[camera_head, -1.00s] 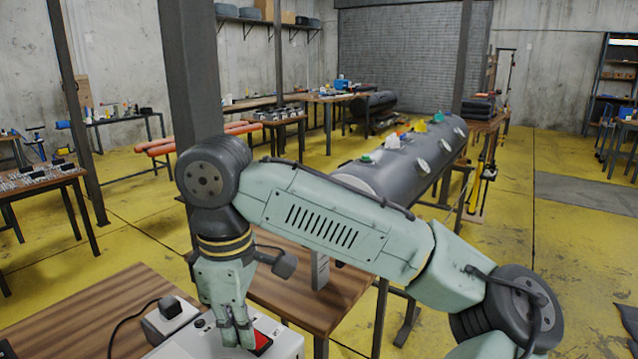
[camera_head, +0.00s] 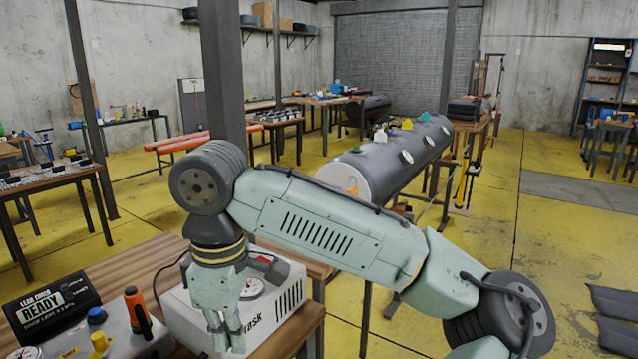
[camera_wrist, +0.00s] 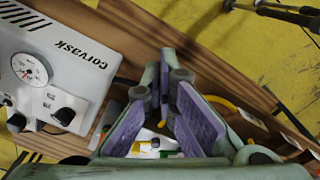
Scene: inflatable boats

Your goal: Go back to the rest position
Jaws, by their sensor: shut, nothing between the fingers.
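My gripper (camera_head: 228,345) hangs fingers-down at the end of my folded arm, low in the head view. Its fingers are shut with nothing between them. It is in front of the white Corvask box (camera_head: 178,312), covering part of the box's front. In the wrist view my gripper (camera_wrist: 164,85) shows purple finger pads close together. The Corvask box (camera_wrist: 92,42) lies to its left there, with a gauge and black knobs, apart from the fingers.
A black display reading READY (camera_head: 50,308) and a grey unit with coloured knobs (camera_head: 120,338) stand left on the wooden table (camera_head: 135,258). A long grey inflatable tube (camera_head: 385,165) lies on a stand behind my arm. Yellow floor (camera_head: 560,240) is open at right.

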